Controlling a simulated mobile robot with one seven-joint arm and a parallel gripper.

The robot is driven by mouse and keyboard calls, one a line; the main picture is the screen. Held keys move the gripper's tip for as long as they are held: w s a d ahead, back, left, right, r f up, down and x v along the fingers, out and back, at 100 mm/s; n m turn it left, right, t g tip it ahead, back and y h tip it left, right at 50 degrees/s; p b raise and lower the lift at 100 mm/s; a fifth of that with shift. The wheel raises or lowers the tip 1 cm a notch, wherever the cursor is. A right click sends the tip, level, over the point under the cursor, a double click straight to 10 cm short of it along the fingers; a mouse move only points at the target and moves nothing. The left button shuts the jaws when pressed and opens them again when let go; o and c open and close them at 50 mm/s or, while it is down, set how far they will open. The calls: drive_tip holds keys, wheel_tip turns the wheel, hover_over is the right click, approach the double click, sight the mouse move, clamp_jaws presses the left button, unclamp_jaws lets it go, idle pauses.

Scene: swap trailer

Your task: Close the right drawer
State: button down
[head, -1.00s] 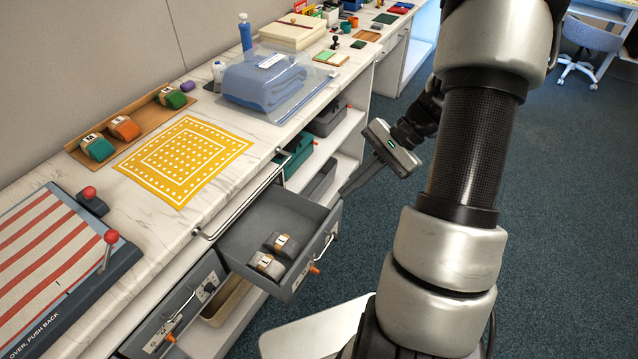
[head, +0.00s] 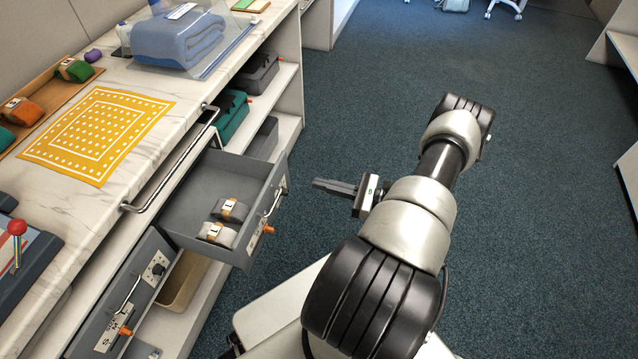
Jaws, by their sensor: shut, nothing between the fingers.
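The right drawer (head: 190,189) is a grey drawer that stands pulled out from under the marble counter. Two rolled grey cloths with paper bands (head: 223,222) lie in it. Its front has a metal handle (head: 274,201) and an orange tab. My gripper (head: 316,184) is shut and empty. It is to the right of the drawer front, apart from it, with its fingers pointing left toward it. The left drawer (head: 118,310) is at the lower left, its front showing a handle and an orange tab.
A metal rail (head: 170,163) runs along the counter edge above the drawer. Shelves with a teal folded item (head: 232,114) and dark grey ones are behind the drawer. A yellow patterned cloth (head: 60,150) lies on the counter. The carpet (head: 350,70) to the right is clear.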

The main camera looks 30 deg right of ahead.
sight(275, 173)
drive_tip(key=x, duration=1.1)
drive_tip(key=shift+w+a, duration=0.1)
drive_tip(key=shift+a, duration=0.1)
drive_tip(key=shift+w+b, duration=0.1)
drive_tip(key=shift+b, duration=0.2)
